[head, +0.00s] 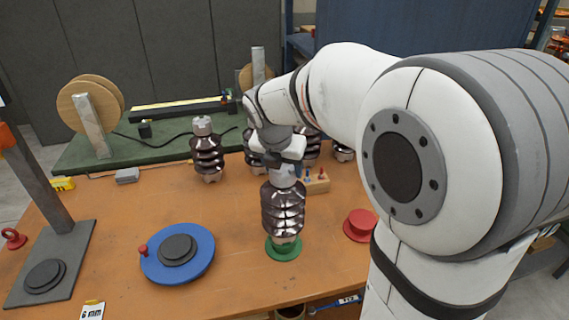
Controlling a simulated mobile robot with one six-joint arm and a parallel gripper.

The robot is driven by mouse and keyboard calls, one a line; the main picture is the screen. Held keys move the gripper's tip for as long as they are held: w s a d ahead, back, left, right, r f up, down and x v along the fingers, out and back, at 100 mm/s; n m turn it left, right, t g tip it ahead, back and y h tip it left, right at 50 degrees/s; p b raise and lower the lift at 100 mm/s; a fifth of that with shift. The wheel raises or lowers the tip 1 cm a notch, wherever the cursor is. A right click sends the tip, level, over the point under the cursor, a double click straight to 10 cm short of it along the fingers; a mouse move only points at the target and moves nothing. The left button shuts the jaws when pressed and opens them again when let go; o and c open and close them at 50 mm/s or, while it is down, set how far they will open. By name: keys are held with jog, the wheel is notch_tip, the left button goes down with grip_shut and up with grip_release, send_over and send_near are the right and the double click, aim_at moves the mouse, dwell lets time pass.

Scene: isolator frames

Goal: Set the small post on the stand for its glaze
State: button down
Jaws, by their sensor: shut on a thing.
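My gripper (284,164) is shut on the top cap of a dark brown ribbed post (283,212), which hangs upright below it. The post's pale lower end is over a green round stand (271,254) at the front middle of the table. I cannot tell whether it touches the stand. A red round stand (358,228) is to the right, partly hidden by my arm. A blue round plate (203,261) with a dark disc and a red knob is to the left. My arm hides part of the view behind the post.
A similar post (207,158) stands at the back; others are partly hidden behind my arm. A grey upright on a base plate (74,246) is at far left. A small wooden block with pegs (318,185) stands behind the red stand. Bare orange tabletop (130,208) lies left.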

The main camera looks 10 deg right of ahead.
jog(key=shift+w+r, duration=0.1)
jog(key=shift+c, duration=2.1)
grip_release()
jog(key=v, duration=1.1)
jog(key=s+d+f+m+y, duration=0.1)
jog(key=s+f+m, duration=0.5)
jog(key=m, duration=0.8)
jog(key=s+d+f+m+y, duration=0.1)
jog(key=s+f+m, duration=0.6)
jog(key=s+m, duration=0.5)
jog(key=shift+s+d+f+m, duration=0.2)
jog(key=shift+d+m, duration=0.1)
jog(key=shift+m, duration=1.3)
